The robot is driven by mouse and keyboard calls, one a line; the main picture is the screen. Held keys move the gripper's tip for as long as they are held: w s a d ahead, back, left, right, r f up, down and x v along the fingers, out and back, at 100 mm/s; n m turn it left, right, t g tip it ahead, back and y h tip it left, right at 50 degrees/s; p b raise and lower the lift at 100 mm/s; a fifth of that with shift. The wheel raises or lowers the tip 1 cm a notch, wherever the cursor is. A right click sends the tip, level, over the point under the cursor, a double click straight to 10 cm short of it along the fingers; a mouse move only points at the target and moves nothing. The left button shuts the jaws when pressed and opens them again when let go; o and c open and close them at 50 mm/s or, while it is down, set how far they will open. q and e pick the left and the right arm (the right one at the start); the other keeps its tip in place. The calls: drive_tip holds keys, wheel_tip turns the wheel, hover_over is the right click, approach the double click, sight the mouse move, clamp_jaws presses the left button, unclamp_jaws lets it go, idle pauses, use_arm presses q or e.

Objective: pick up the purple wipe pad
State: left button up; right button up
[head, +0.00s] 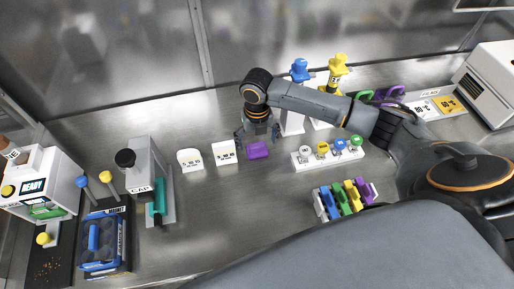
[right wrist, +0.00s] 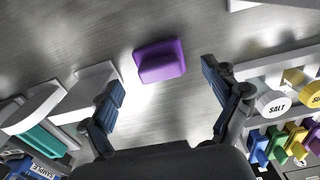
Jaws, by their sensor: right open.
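The purple wipe pad (head: 258,150) lies on the grey metal bench near the middle of the head view, just right of a white labelled block. In the right wrist view the pad (right wrist: 160,61) lies flat, with a raised grip on top. My right gripper (head: 258,136) is over the bench just behind the pad. Its two fingers (right wrist: 163,92) are spread wide and empty, and the pad shows beyond and between them, apart from both. My left gripper is in neither view.
Two white labelled blocks (head: 223,152) stand left of the pad. A white rack with several round-capped jars (head: 328,156) is to the right, and coloured clips (head: 345,198) sit in front of it. Blue and yellow-topped dispensers (head: 338,75) stand behind. The bench in front of the pad is clear.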

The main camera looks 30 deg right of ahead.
sight(257, 144)
wheel_tip(257, 144, down, 2)
drive_tip(key=shift+s+f, duration=0.1)
drive_tip(key=shift+f, duration=0.5)
drive_tip(key=shift+c, duration=0.6)
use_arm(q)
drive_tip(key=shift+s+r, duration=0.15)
use_arm(e)
drive_tip(key=c, duration=1)
drive_tip(key=shift+r, duration=0.1)
drive_tip(key=shift+r, duration=0.6)
use_arm(q)
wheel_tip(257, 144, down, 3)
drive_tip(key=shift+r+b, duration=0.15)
drive_tip(key=shift+b, duration=1.1)
use_arm(e)
drive_tip(key=s+a+r, duration=0.2)
drive_tip(key=a+r, duration=0.2)
drive_tip(key=s+a+r, duration=0.2)
drive_tip(key=a+r, duration=0.1)
drive_tip(key=a, duration=0.1)
drive_tip(key=s+a+r, duration=0.2)
drive_tip(key=a+r, duration=0.2)
drive_tip(key=shift+s+a+r, duration=0.15)
drive_tip(key=shift+s+r, duration=0.1)
drive_tip(key=shift+r, duration=0.1)
